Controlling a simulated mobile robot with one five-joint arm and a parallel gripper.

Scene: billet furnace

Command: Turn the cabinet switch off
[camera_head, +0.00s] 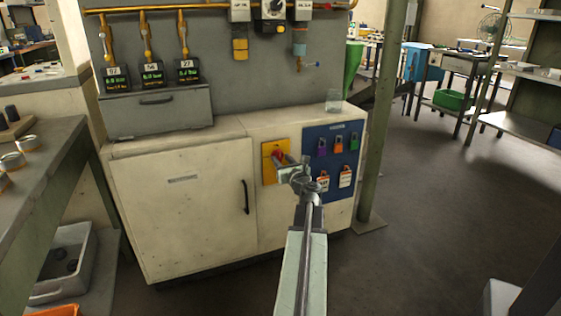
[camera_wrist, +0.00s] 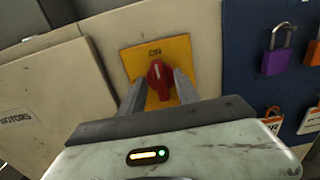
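The cabinet switch is a red rotary handle (camera_wrist: 160,78) on a yellow plate (camera_wrist: 182,50), seen close in the wrist view. The handle points up toward the word ON. In the head view the yellow plate (camera_head: 268,163) is on the front of the cream cabinet (camera_head: 185,200), and my gripper partly covers the red handle (camera_head: 279,157). My gripper (camera_wrist: 157,85) has its two grey fingers on either side of the handle, with the handle between the tips. Whether the fingers touch it cannot be told. My gripper also shows in the head view (camera_head: 285,168).
A blue board (camera_head: 331,150) with several coloured padlocks and red-and-white tags is just right of the switch. A black door handle (camera_head: 245,197) stands out to the left. A green post (camera_head: 378,130) rises right of the cabinet. The floor (camera_head: 430,230) at right is clear.

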